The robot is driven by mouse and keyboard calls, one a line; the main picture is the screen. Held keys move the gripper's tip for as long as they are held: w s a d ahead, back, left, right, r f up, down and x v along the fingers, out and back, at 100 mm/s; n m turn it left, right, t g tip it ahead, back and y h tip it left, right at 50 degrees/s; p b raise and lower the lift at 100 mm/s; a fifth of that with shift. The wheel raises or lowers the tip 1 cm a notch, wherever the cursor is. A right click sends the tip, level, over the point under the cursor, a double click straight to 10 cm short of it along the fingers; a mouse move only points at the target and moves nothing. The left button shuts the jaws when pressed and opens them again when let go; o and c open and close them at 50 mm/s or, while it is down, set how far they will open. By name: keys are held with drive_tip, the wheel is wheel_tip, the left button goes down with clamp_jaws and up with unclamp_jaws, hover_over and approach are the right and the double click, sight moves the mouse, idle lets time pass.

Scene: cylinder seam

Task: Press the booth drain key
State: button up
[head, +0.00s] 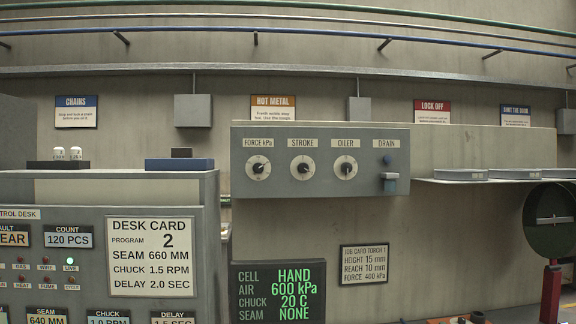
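A grey control panel (320,190) is on the far wall, right of the middle in the head view. My gripper is not in view.
Three dials (303,168), marked force, stroke and oiler, sit left of the button. A dark green-text screen (278,291) is below. A control desk (60,225) fills the left. A shelf (475,181) and round dark-green disc (550,220) are right.

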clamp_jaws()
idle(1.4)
